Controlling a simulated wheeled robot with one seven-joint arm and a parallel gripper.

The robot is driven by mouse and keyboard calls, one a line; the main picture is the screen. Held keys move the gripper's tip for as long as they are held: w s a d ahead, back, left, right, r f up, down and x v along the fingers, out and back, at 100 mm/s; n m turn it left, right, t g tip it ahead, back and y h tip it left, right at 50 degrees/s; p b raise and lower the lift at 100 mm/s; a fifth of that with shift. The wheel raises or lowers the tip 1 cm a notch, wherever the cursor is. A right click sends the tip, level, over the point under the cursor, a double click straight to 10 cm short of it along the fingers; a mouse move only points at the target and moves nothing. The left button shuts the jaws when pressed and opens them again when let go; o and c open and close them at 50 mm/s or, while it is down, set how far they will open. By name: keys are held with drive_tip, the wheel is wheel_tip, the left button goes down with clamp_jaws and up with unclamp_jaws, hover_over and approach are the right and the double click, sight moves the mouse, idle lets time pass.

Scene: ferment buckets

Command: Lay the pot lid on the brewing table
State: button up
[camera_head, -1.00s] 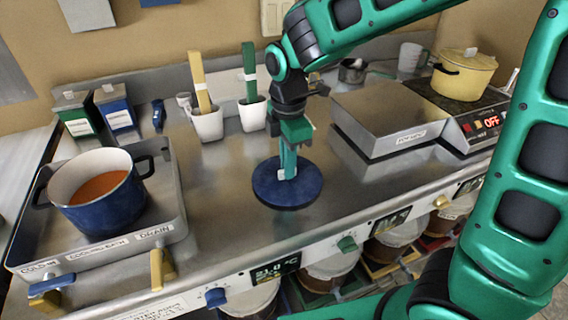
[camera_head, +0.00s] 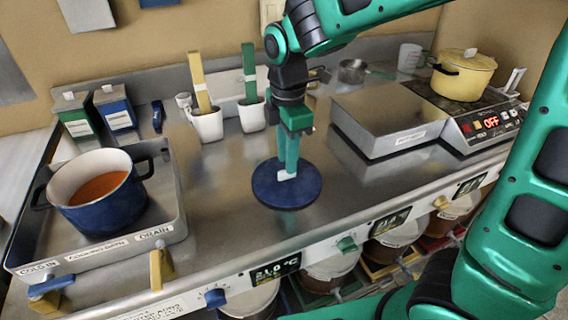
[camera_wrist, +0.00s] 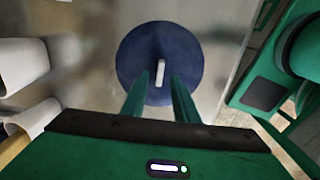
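The pot lid (camera_head: 270,194) is a dark blue disc with a pale upright knob (camera_head: 287,176). It lies flat on the steel brewing table (camera_head: 225,222), near the middle of the head view. In the wrist view the lid (camera_wrist: 135,58) lies ahead of the fingers, its knob (camera_wrist: 160,73) between their lines. My gripper (camera_head: 288,168) points down over the lid. Its fingers (camera_wrist: 158,92) are apart, with a clear gap and nothing held between them. The fingertips are close to the knob; I cannot tell whether they touch it.
A blue pot (camera_head: 112,212) with orange liquid stands in the cooling bath (camera_head: 170,190) at left. Two white cups (camera_head: 207,125) with tall handles stand behind the lid. A steel box (camera_head: 385,115) and a yellow lidded pot (camera_head: 462,80) are at right. Table around the lid is clear.

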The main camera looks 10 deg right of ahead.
wheel_tip(320, 180, up, 9)
idle(0.3)
drive_tip(key=s+d+f+m, duration=0.2)
drive_tip(key=s+d+m, duration=0.2)
drive_tip(key=d+m, duration=0.45)
drive_tip(key=s+d+f+m, duration=0.1)
drive_tip(key=s+d+m, duration=0.35)
drive_tip(key=d, duration=0.75)
drive_tip(key=s+d+f+m, duration=0.5)
drive_tip(key=s+d+m, duration=0.4)
drive_tip(key=s+m, duration=0.3)
drive_tip(key=shift+s+m, duration=0.25)
drive_tip(key=shift+m, duration=0.65)
drive_tip(key=shift+f, duration=0.1)
